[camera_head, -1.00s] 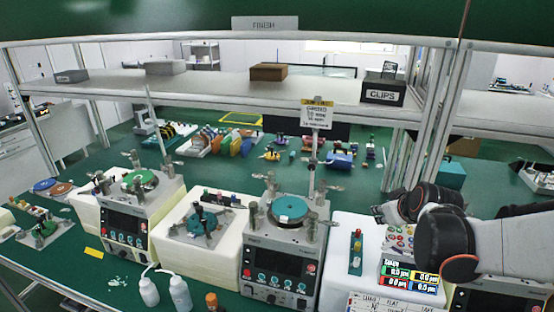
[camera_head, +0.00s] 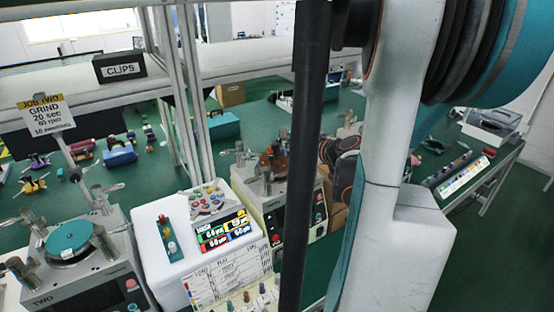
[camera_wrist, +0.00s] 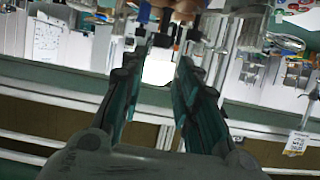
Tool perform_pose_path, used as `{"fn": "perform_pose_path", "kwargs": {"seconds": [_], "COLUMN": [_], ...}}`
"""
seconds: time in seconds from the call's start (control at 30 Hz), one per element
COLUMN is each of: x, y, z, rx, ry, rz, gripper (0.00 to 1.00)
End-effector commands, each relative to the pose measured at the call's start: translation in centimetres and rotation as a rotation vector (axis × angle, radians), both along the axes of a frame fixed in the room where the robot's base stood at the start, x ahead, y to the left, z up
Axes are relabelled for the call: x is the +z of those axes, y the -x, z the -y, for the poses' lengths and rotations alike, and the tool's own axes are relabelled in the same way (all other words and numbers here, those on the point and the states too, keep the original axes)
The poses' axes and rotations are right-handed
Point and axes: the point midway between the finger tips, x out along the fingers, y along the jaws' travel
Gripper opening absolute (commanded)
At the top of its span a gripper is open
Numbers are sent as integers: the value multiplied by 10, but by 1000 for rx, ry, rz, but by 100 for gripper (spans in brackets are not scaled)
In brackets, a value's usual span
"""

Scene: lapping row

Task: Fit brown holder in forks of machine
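A brown round piece, which looks like the brown holder (camera_head: 274,161), is on top of the machine (camera_head: 287,208) right of the white box in the head view. Metal posts and levers stand around it, and I cannot tell whether it sits in the forks. A brown part (camera_wrist: 184,8) also shows at the top edge of the wrist view, cut off by the frame. My arm hides the gripper in the head view.
Machine TWO (camera_head: 85,270), with a teal disc, stands at left. A white box (camera_head: 165,275) with a colored display and a written sheet lies between the machines. The CLIPS box (camera_head: 119,66) is on the shelf. Shelf posts rise behind the machines.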

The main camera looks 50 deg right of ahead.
Motion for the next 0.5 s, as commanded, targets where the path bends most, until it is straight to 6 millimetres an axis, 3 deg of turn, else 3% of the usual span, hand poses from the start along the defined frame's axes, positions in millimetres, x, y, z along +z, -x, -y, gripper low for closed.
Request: {"fn": "perform_pose_path", "kwargs": {"seconds": [0.3,0.5], "x": [-23,-28], "y": [-51,-63], "z": [15,19], "rx": [2,2], "ry": [0,-1], "rz": [-1,-1], "gripper": [29,29]}}
